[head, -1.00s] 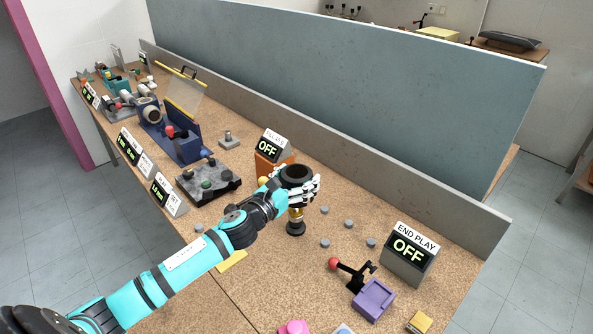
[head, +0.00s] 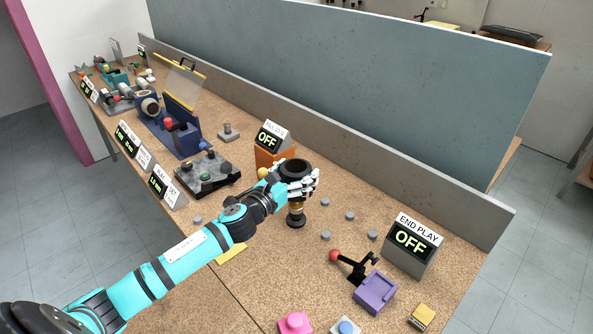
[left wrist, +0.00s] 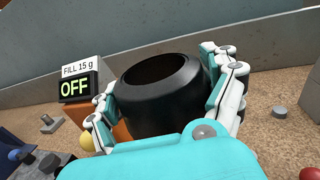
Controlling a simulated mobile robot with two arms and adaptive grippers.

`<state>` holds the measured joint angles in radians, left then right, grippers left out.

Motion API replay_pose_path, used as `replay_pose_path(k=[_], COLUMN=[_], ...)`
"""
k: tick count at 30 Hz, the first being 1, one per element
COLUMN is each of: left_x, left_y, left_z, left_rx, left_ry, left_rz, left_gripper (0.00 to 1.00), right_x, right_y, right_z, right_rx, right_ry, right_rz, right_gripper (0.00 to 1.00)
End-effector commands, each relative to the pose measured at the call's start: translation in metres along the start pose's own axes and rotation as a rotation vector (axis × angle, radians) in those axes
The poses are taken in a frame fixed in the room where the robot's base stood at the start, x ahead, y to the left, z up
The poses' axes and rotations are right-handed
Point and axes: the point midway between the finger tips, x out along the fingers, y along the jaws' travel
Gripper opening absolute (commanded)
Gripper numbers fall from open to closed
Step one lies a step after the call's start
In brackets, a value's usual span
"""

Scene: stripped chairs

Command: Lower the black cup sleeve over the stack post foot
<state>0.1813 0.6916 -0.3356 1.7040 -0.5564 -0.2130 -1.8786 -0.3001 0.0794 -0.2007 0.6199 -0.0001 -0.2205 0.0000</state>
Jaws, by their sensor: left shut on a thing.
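My left gripper (head: 299,186) is shut on the black cup sleeve (head: 295,168), a short hollow ring with its opening facing up. The sleeve also shows in the left wrist view (left wrist: 158,98), with white and teal fingers on both sides of it. Below the sleeve is the stack post foot (head: 295,221), a dark round base with a brass-coloured part above it, on the bench. The sleeve and fingers hide the top of the post. I cannot tell whether the sleeve touches it. My right gripper is in neither view.
An orange unit with a "FILL 15 g" OFF sign (head: 271,138) stands behind the gripper. Several grey pegs (head: 350,216) are to the right. An END PLAY sign (head: 412,242), a red-knobbed lever (head: 335,256) and a purple block (head: 374,293) stand nearer the front right.

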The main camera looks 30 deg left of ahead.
Motion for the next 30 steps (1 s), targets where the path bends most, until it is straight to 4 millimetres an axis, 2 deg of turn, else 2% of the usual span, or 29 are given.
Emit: replay_pose_path(k=[1, 30], left_x=[0.000, 0.000], left_y=[0.000, 0.000], left_z=[-0.007, -0.075], left_rx=[0.000, -0.001], left_ry=[0.000, 0.000], left_rz=[0.000, 0.000], left_gripper=[0.48, 0.48], right_x=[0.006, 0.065], right_y=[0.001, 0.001], right_z=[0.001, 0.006], right_rx=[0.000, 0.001], right_ry=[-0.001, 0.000], right_rz=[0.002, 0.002], right_gripper=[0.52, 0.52])
